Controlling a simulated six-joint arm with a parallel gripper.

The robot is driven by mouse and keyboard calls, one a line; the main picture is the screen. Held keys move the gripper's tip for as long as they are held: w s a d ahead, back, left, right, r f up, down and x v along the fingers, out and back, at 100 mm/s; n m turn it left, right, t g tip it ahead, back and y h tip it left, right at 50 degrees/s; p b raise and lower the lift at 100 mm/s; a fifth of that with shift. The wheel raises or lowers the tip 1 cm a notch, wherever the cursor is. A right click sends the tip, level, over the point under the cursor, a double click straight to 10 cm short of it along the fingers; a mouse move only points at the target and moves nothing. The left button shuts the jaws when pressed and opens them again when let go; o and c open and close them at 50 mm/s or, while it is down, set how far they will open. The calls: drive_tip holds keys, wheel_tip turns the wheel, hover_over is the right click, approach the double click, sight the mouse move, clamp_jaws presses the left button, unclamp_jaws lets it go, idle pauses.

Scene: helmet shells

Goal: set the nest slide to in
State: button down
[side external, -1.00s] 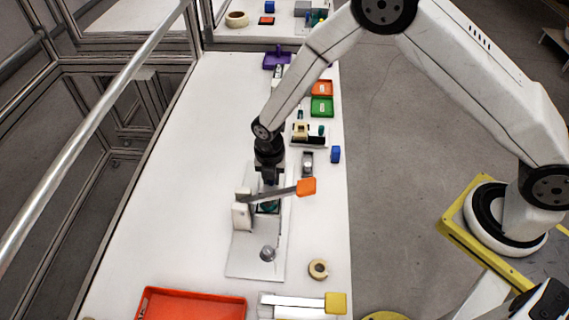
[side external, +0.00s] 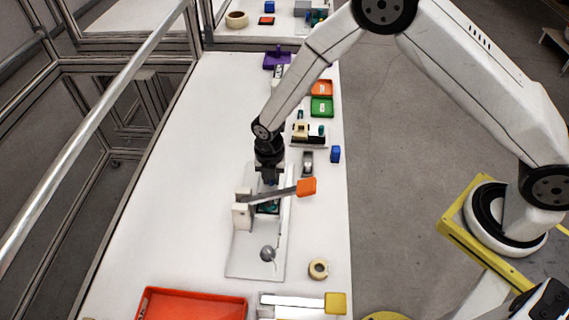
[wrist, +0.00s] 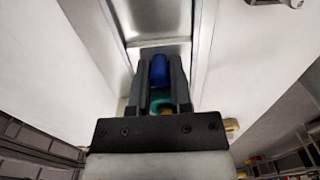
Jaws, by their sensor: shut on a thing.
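My gripper (side external: 270,180) is over the far end of the pale fixture plate (side external: 243,258). In the wrist view, its dark fingers (wrist: 160,68) are closed around a blue knob (wrist: 159,72). A little of this blue also shows below the gripper in the side view. Just in front of the gripper is a dark nest with a teal piece (side external: 268,207), partly hidden under a grey lever with an orange end (side external: 306,187). Teal also shows between the fingers in the wrist view (wrist: 133,103). The slide's body and travel are mostly hidden.
A white block (side external: 241,216) and a grey ball knob (side external: 267,253) stand on the plate. A tape roll (side external: 318,268), a yellow-ended part (side external: 335,303) and a red tray (side external: 150,311) lie nearer. The table's left side is clear.

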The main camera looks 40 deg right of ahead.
drive_tip(key=shift+s+a, duration=1.55)
drive_tip(key=shift+a, duration=0.05)
drive_tip(key=c, duration=0.5)
unclamp_jaws()
drive_tip(key=shift+c, duration=0.2)
drive_tip(key=shift+r, duration=0.1)
drive_tip(key=shift+r, duration=3.85)
